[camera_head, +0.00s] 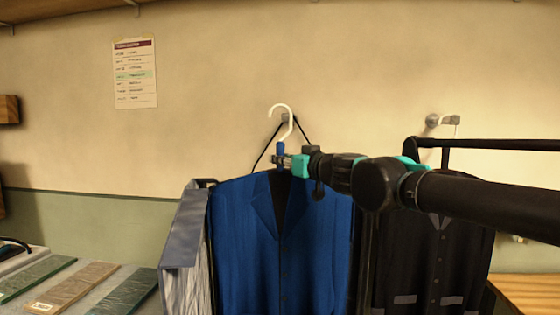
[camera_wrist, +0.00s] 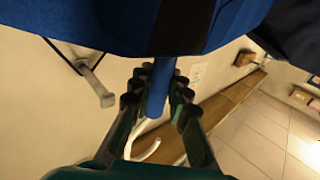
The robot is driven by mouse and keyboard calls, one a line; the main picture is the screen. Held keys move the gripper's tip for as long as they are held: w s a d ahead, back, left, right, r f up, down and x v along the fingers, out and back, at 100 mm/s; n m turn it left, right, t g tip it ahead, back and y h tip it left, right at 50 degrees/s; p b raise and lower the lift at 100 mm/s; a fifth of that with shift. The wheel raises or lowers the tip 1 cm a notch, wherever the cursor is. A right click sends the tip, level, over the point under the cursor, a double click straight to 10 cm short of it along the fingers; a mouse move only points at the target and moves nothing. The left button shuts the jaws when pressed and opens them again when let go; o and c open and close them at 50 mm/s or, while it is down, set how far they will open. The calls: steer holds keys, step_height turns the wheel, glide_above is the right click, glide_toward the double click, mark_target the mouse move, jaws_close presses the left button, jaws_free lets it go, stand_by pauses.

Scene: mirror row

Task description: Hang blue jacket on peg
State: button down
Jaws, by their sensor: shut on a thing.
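The blue jacket (camera_head: 245,235) hangs upright from a white hanger hook (camera_head: 289,110) with a blue neck. My gripper (camera_head: 284,161) is shut on that neck, just above the collar. In the wrist view the fingers (camera_wrist: 158,82) clasp the blue neck, with the jacket (camera_wrist: 110,25) at the top and the white hook (camera_wrist: 146,151) below. A grey wall peg (camera_head: 284,118) shows behind the hook in the head view, with a black cord loop on it. In the wrist view the peg (camera_wrist: 97,86) is beside the hook, apart from it.
Another peg (camera_head: 440,121) is on the wall to the right. A grey-blue garment (camera_head: 184,230) hangs left of the blue jacket. A table with flat boards (camera_head: 75,285) stands lower left. A paper sheet (camera_head: 135,75) is on the wall.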

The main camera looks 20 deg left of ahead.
steer(key=w+a, duration=0.2)
steer(key=w, duration=0.6)
steer(key=w+a+f, duration=0.1)
steer(key=w+a, duration=0.1)
steer(key=w, duration=0.6)
steer(key=shift+w+f, duration=0.15)
steer(key=shift+f, duration=0.15)
stand_by(1.1)
steer(key=shift+f, duration=0.1)
steer(key=c, duration=0.7)
jaws_free()
steer(key=shift+v, duration=6)
